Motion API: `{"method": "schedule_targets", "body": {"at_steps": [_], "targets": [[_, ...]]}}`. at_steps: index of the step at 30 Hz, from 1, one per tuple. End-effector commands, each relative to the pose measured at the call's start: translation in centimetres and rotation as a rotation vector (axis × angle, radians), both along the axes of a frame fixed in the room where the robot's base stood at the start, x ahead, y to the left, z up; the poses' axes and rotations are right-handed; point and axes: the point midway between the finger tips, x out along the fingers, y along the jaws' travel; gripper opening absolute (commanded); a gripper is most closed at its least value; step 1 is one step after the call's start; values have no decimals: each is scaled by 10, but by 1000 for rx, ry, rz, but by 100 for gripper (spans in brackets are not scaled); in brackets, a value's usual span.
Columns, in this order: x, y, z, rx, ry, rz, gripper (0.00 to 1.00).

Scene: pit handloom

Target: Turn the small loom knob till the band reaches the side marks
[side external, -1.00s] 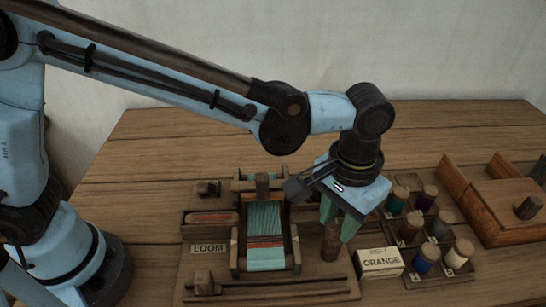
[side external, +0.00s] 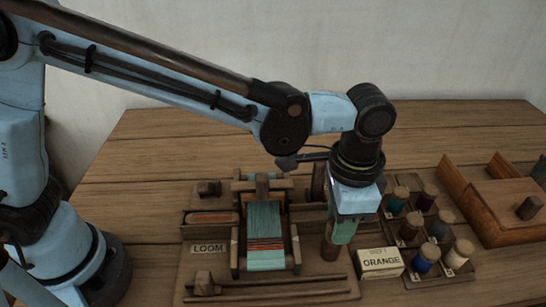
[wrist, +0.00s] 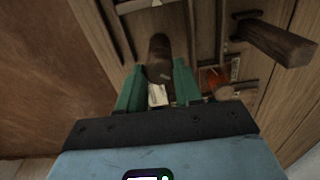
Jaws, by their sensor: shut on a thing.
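The small loom knob (side external: 329,249) is a dark upright wooden peg to the right of the loom. My gripper (side external: 338,236) points down over it, its green fingers shut on it. In the wrist view the knob (wrist: 160,52) shows between the two fingertips (wrist: 157,82). The loom (side external: 265,270) carries teal warp threads (side external: 264,215). A band (side external: 264,243) of red and dark stripes crosses them. Pale side marks (side external: 294,232) show on the frame near the band's height; I cannot tell whether they line up exactly.
A box labelled ORANGE (side external: 380,263) stands close to the right of the knob. Several thread spools (side external: 427,258) stand in a rack beyond it. A wooden box (side external: 500,212) is at the far right. Long sticks (side external: 265,287) lie along the loom board's front.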

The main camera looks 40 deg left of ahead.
Motion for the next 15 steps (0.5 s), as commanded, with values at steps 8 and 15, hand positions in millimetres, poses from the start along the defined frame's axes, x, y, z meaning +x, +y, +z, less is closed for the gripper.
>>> {"method": "schedule_targets", "body": {"at_steps": [8,15], "targets": [[1,-1,0,-2,-3,-53,4],[1,-1,0,-3,-4,-56,4]]}}
